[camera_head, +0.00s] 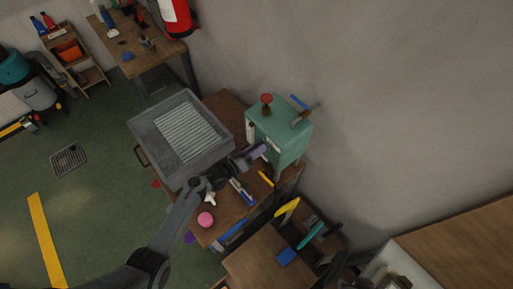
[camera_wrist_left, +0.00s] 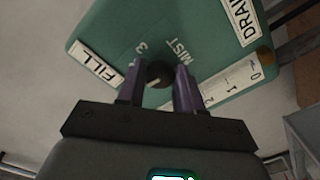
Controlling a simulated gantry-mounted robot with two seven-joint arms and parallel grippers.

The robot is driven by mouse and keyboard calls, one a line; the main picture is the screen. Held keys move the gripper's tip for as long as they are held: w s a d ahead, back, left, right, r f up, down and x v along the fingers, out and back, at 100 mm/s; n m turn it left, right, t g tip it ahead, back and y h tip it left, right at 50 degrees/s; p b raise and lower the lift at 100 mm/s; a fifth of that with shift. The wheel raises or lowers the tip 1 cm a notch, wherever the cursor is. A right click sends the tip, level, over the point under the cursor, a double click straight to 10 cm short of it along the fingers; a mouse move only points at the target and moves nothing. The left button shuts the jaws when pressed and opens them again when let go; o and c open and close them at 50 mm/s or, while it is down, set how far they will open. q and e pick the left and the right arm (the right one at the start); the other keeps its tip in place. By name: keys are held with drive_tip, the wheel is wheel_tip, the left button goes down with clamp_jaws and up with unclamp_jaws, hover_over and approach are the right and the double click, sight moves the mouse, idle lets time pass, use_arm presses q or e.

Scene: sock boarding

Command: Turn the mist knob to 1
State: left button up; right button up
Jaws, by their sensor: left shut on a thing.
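The green machine box (camera_head: 282,133) stands on a wooden bench against the wall. My left gripper (camera_head: 258,151) reaches its front face from the left. In the left wrist view the green panel (camera_wrist_left: 205,35) carries a MIST label and numerals from 0 to 3. The round dark mist knob (camera_wrist_left: 159,73) sits between the two purple fingers of my left gripper (camera_wrist_left: 157,80), which is shut on it. The fingers hide the sides of the knob, and I cannot tell which number it points to. My right gripper is not seen.
A grey sink basin (camera_head: 138,125) stands left of the machine. A red valve wheel (camera_head: 267,98) rises above the box. A pink ball (camera_head: 205,219) and pens (camera_head: 242,192) lie on the bench below. FILL (camera_wrist_left: 97,67) and DRAIN (camera_wrist_left: 240,17) labels flank the knob.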

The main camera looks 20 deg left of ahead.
use_arm(q)
drive_tip(key=shift+n, duration=0.6)
drive_tip(key=o, duration=1)
drive_tip(key=v, duration=1)
drive_tip(key=shift+s+a, duration=0.15)
drive_tip(key=shift+s, duration=0.25)
drive_tip(key=shift+s, duration=0.15)
